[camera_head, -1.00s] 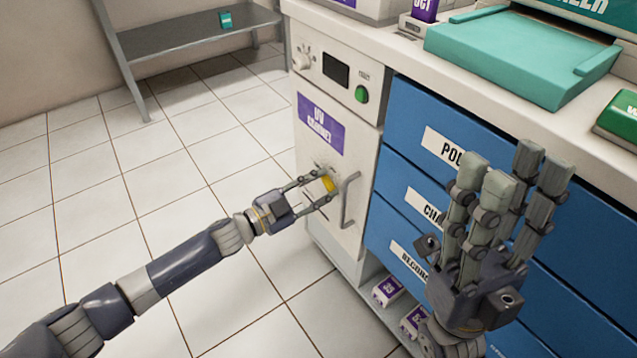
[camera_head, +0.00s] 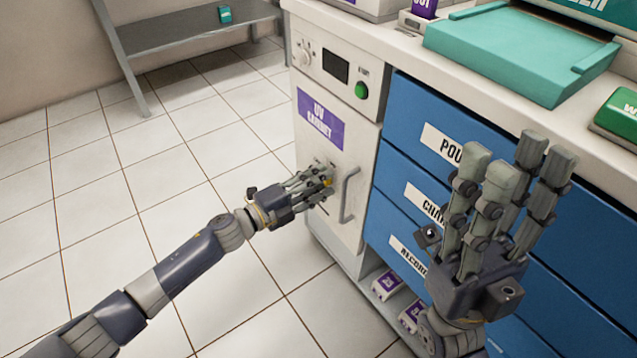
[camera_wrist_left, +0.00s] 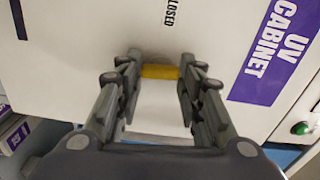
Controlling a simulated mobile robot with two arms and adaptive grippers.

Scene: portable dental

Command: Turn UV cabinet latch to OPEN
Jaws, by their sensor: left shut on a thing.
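The white UV cabinet (camera_head: 335,165) has a purple label (camera_head: 321,121) on its door. The yellow latch (camera_head: 329,183) is mostly hidden behind my fingers in the head view. In the left wrist view the yellow latch (camera_wrist_left: 160,72) lies between the two fingertips, near the word CLOSED printed on the door. My left gripper (camera_head: 325,182) is shut on the latch, and it also shows in the left wrist view (camera_wrist_left: 160,74). My right gripper (camera_head: 510,165) is open and empty, fingers raised, in front of the blue drawers.
A metal door handle (camera_head: 349,195) stands just right of the latch. A control panel with a green button (camera_head: 361,91) is above the door. Blue drawers (camera_head: 400,165) adjoin on the right. The tiled floor (camera_head: 150,180) on the left is clear.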

